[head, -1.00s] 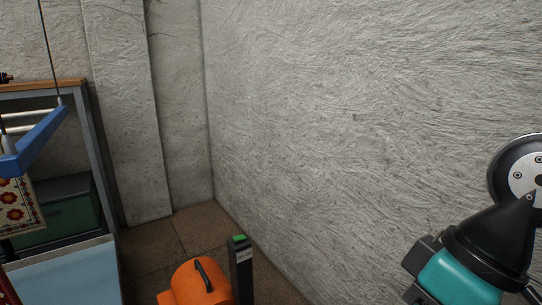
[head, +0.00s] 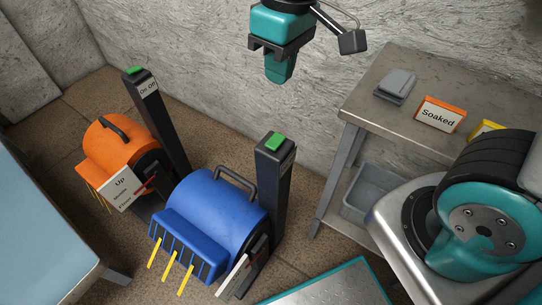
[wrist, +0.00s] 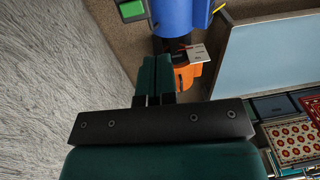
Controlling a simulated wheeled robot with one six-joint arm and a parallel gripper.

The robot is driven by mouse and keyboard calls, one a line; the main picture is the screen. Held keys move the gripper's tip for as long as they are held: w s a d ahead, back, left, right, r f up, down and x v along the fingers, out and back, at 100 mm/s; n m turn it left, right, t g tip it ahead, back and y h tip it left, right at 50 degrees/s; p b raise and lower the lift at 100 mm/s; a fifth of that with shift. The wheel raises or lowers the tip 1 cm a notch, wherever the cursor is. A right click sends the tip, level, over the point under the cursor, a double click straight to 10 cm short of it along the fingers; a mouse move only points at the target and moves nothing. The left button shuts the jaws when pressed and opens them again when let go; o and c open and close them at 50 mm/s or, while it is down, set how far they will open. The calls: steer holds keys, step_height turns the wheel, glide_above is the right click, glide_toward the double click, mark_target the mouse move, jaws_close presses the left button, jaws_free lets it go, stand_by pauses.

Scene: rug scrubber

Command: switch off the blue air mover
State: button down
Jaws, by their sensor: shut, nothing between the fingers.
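The blue air mover (head: 218,215) stands on the floor with a dark handle on top and yellow strips at its front. Beside it on the right is a dark post (head: 270,195) with a green rocker switch (head: 275,141) on its top. In the wrist view, the blue body (wrist: 183,14) and the green switch (wrist: 131,9) show at the top edge. My gripper (head: 279,76) is shut and empty, pointing down, higher than the post and apart from it. Its fingers (wrist: 156,62) also show in the wrist view. Which way the rocker is tipped is too small to tell.
An orange air mover (head: 112,148) with its own green-topped post (head: 155,115) stands to the left. A metal table (head: 385,125) with a "Soaked" sign (head: 440,113) is at the right, above a grey bin (head: 375,190). A pale blue tabletop (head: 40,230) is at the left.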

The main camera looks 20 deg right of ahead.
steer(key=h+b, duration=0.1)
steer(key=b, duration=0.3)
glide_above(271, 146)
step_height(271, 146, down, 7)
steer(key=shift+w+f, duration=0.1)
steer(key=shift+f, duration=0.05)
step_height(271, 146, down, 14)
steer(key=b, duration=0.4)
steer(key=shift+f+h, duration=0.2)
steer(key=shift+h, duration=0.1)
steer(key=shift+r, duration=0.15)
steer(key=shift+r+p, duration=0.7)
steer(key=shift+p, duration=0.15)
